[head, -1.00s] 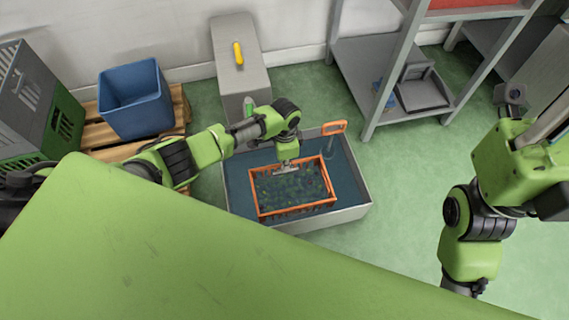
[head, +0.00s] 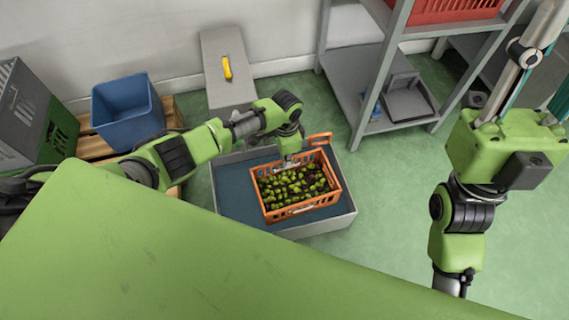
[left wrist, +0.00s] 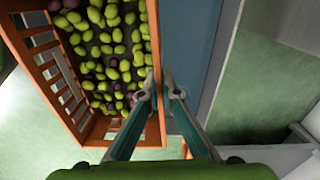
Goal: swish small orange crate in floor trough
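The small orange crate (head: 338,185) holds many green and dark olives and hangs at the floor trough (head: 345,222), covering the right part of its opening. The trough's blue-grey interior shows to the crate's left. My left gripper (head: 288,158) is at the crate's far rim. In the left wrist view, the fingers of my left gripper (left wrist: 162,88) straddle the crate's orange rim (left wrist: 155,50) and are closed on it. Whether the crate's underside touches water is hidden. My right gripper (head: 548,70) is at the upper right, fingers apart and empty, tips partly cut off.
An orange-handled thing (head: 320,138) stands at the trough's far right corner. A grey box with a yellow handle (head: 227,68) stands behind. A blue bin (head: 128,112) on a pallet is left, a grey shelf (head: 345,75) right. Green floor is free right of the trough.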

